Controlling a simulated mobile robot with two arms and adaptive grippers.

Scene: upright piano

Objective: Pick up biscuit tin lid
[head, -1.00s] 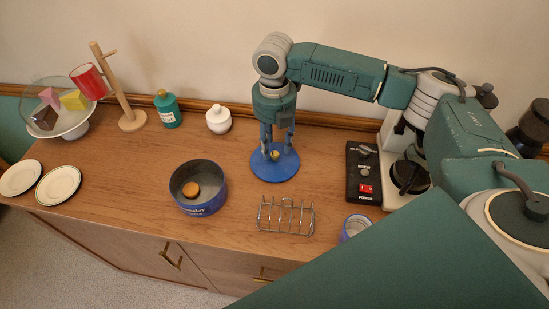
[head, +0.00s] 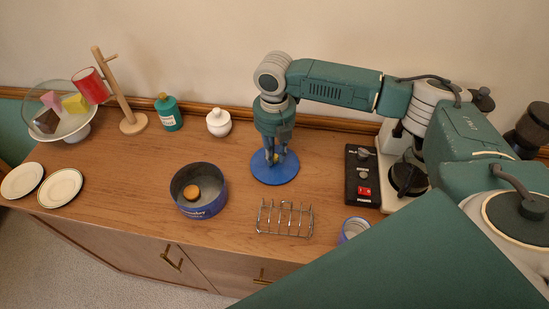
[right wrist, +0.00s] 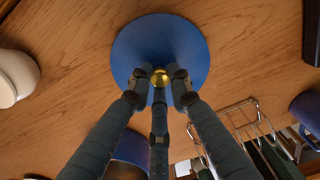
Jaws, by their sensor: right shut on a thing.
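The biscuit tin lid (head: 290,174) is a blue disc lying on the wooden sideboard. Its small gold knob (right wrist: 160,77) shows in the right wrist view, where the blue lid (right wrist: 165,38) fills the top middle. My right gripper (head: 276,158) points down over the lid, with its fingers closed around the knob. In the right wrist view the fingertips (right wrist: 161,82) touch the knob from its sides. The open blue tin (head: 205,209) stands to the left with a round biscuit (head: 192,191) inside. My left gripper is not in view.
A wire toast rack (head: 285,219) stands just in front of the lid. A black switch panel (head: 362,176) and a blue-rimmed cup (head: 354,229) are to the right. A white sugar pot (head: 219,122) and green bottle (head: 168,113) stand at the back left.

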